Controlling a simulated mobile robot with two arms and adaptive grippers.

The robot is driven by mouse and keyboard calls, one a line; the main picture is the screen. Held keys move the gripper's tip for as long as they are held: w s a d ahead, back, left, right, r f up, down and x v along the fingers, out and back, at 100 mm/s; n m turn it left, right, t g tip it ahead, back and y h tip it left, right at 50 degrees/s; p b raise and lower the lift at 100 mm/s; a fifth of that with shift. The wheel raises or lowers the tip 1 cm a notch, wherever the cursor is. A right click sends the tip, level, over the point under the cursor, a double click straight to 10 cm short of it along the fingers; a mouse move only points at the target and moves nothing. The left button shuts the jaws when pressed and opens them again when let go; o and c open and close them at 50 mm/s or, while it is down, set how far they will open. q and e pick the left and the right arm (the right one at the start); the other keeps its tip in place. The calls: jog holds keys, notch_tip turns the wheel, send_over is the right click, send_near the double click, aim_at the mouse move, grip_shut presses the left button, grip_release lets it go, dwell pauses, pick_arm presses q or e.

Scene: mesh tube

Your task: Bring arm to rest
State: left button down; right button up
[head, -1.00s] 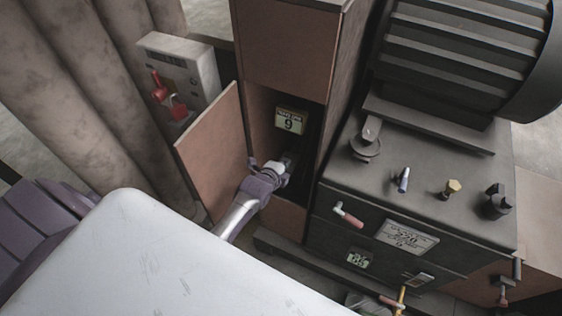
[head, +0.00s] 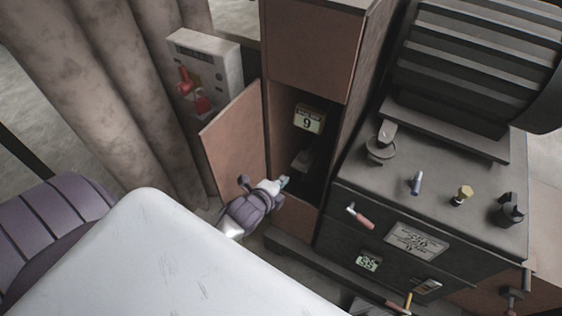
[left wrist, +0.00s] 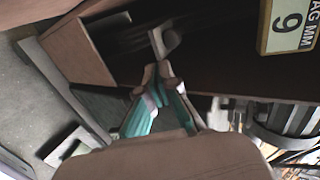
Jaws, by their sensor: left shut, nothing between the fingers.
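My left gripper (head: 284,182) is shut and empty, just in front of the open compartment of a tall brown cabinet (head: 305,55). In the left wrist view its fingertips (left wrist: 163,70) meet, with nothing between them. The cabinet door (head: 232,145) stands open to the left of my gripper. Inside the compartment is a small sign with the number 9 (head: 309,119); it also shows in the left wrist view (left wrist: 289,25). A small grey object (head: 302,160) lies below the sign, apart from my fingers. My right gripper is not in view.
A dark machine (head: 430,190) with knobs and a red-handled lever (head: 360,216) stands to the right. A grey wall box (head: 207,65) with red padlock-like parts (head: 200,103) is behind the door. Open floor shows at far left.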

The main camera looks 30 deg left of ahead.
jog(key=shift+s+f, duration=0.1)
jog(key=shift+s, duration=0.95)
